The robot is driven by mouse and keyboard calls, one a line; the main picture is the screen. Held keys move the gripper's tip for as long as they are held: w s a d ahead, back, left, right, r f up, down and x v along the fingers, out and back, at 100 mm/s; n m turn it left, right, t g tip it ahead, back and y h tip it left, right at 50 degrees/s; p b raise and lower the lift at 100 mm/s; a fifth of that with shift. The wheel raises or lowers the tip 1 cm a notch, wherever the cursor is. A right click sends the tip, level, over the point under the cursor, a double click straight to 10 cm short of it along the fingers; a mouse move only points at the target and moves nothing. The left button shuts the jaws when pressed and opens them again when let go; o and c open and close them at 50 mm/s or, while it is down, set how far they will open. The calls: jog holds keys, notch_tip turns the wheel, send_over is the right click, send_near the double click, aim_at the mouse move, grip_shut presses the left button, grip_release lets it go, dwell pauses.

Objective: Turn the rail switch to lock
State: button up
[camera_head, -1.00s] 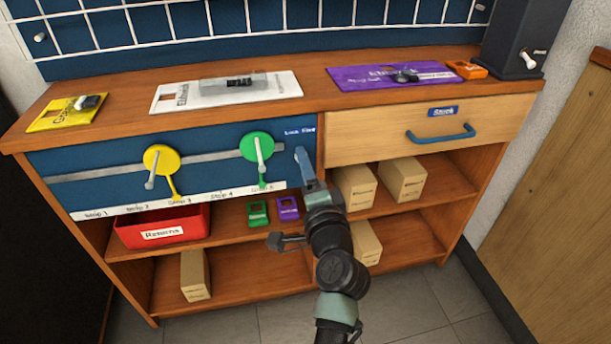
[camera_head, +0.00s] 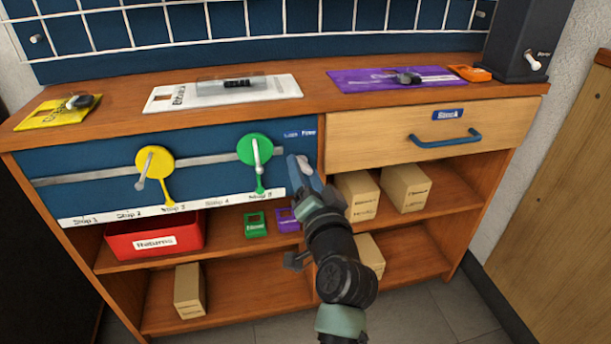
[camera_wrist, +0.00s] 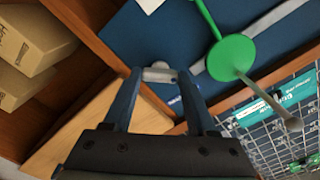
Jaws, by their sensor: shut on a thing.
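The rail switch shows in the wrist view as a small light grey knob (camera_wrist: 160,73) between my fingertips, at the end of the blue rail panel (camera_head: 90,165). My gripper (camera_head: 303,166) is shut on it, below the small "Lock Free" label (camera_head: 300,133). In the head view the switch is hidden behind my fingers, so I cannot read its position there. The metal rail (camera_head: 100,174) runs along the panel. It carries a yellow disc (camera_head: 155,160) and a green disc (camera_head: 254,149), each with a pale lever; the green disc (camera_wrist: 231,58) is close to my gripper in the wrist view.
A wooden drawer (camera_head: 370,145) with a blue handle (camera_head: 442,138) is right of the panel. Below are a red Returns bin (camera_head: 155,236), green (camera_head: 256,224) and purple (camera_head: 287,221) tags, and several cardboard boxes (camera_head: 405,186). Cards lie on the bench top (camera_head: 315,95).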

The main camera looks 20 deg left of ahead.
dwell(0.4)
jog(key=o, duration=1.4)
jog(key=shift+c, duration=0.2)
jog(key=p+v, duration=0.4)
jog(key=v, duration=0.9)
